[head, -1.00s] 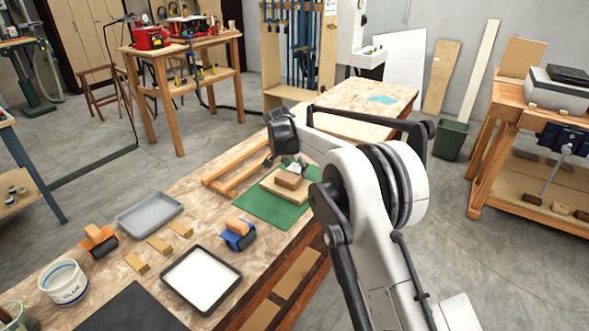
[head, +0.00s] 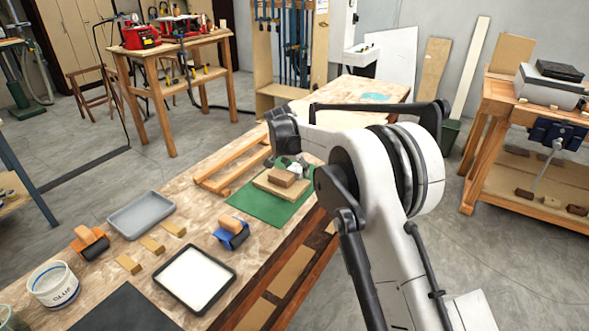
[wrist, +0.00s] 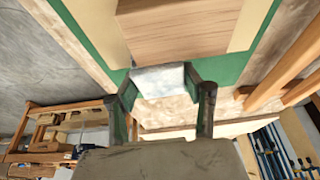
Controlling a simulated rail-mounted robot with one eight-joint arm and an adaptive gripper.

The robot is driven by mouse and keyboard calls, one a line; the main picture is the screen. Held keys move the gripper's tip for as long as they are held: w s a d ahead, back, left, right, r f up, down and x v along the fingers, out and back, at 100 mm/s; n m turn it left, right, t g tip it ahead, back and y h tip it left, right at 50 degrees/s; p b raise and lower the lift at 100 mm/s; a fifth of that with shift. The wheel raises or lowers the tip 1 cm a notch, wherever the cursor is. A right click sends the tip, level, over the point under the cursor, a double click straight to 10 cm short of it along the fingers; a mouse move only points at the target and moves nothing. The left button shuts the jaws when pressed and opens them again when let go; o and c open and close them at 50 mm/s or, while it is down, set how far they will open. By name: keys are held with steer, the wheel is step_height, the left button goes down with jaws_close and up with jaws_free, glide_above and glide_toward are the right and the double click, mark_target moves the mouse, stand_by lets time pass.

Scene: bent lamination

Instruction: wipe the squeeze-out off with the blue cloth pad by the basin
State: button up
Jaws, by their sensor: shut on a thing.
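My gripper (wrist: 162,84) is shut on a pale, whitish-blue cloth pad (wrist: 160,80), which spans between its two fingers in the wrist view. In the head view my gripper (head: 292,166) is down at the far edge of the lamination. The lamination is a brown wood block (head: 281,177) on a wider pale board (head: 270,186), lying on a green mat (head: 249,208). In the wrist view the pad is close to the end of the wood block (wrist: 180,28); I cannot tell whether they touch. No squeeze-out can be made out.
A wooden frame (head: 223,178) lies left of the mat.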

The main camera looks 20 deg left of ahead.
steer(key=shift+r, duration=0.2)
steer(key=shift+w+d+r+p, duration=0.1)
steer(key=shift+w+r+p, duration=0.25)
steer(key=shift+r, duration=0.35)
steer(key=shift+w+d+r+p, duration=0.1)
steer(key=shift+w+r+p, duration=0.25)
steer(key=shift+r, duration=0.35)
steer(key=shift+r+p, duration=1.3)
steer(key=shift+r, duration=2.2)
steer(key=s+d+f+n, duration=0.1)
steer(key=d+f, duration=0.1)
steer(key=d, duration=1.3)
steer(key=s+d+f, duration=0.2)
steer(key=d, duration=1.2)
steer(key=s+d+f, duration=0.1)
steer(key=s+d, duration=0.7)
steer(key=d, duration=0.2)
steer(key=s+d+f+n+y, duration=0.1)
steer(key=s+d+f, duration=0.1)
steer(key=s+d, duration=0.6)
steer(key=d, duration=0.2)
steer(key=shift+d, duration=0.3)
